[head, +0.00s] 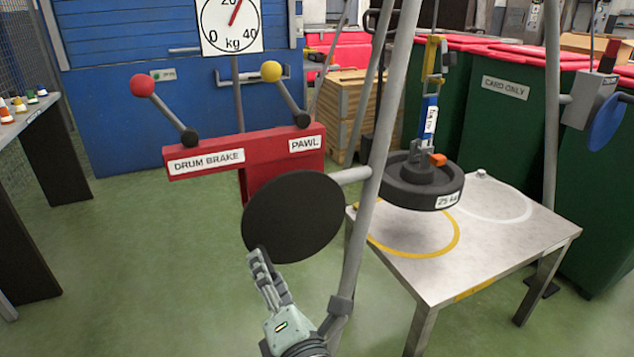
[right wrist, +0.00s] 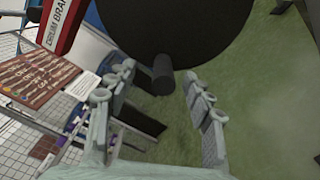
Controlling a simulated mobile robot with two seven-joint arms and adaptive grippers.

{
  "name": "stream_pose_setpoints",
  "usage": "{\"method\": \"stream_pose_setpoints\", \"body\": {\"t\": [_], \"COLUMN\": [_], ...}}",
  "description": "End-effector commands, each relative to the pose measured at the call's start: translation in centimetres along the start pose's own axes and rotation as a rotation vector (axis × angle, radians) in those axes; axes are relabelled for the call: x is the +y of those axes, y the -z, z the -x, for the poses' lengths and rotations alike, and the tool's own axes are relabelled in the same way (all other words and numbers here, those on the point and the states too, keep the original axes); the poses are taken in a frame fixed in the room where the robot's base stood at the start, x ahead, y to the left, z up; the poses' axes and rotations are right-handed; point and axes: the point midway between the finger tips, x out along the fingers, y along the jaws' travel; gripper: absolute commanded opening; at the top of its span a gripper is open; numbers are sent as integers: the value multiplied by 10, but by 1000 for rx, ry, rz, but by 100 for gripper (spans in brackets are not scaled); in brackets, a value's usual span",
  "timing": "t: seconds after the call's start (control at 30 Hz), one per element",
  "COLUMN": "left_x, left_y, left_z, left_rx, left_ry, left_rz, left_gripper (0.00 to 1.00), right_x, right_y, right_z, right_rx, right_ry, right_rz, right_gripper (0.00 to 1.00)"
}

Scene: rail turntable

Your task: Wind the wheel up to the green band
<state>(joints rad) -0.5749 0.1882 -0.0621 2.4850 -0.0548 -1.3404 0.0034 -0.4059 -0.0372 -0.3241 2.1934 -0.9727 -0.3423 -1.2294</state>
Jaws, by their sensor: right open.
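The wheel (head: 293,218) is a black disc on a grey tripod leg in the head view. It also fills the top of the right wrist view (right wrist: 175,25), where a dark stubby handle (right wrist: 163,75) sticks out from it. My right gripper (head: 261,264) is at the wheel's lower left edge. In the right wrist view its open fingers lie on either side of the handle, with gaps visible; I see no grip on it. I cannot make out a green band. My left gripper is not in view.
A dark 25 kg weight (head: 423,184) hangs over a metal table (head: 460,262) with yellow and white rings. A red stand (head: 245,155) carries drum brake and pawl levers. A dial (head: 231,25) hangs behind. A blue disc (head: 606,122) is at right. Green floor is clear at lower left.

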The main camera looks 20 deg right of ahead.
Motion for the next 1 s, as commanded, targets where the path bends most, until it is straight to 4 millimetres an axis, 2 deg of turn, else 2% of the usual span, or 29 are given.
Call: {"method": "stream_pose_setpoints", "body": {"t": [0.63, 1.0], "left_x": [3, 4], "left_y": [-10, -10], "left_z": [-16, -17], "left_rx": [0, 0], "left_ry": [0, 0], "left_rz": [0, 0], "left_gripper": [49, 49], "right_x": [-2, 0], "right_y": [1, 0], "right_z": [53, 60], "right_rx": [1, 0], "right_ry": [3, 1], "right_rz": [0, 0], "right_gripper": [52, 52]}}
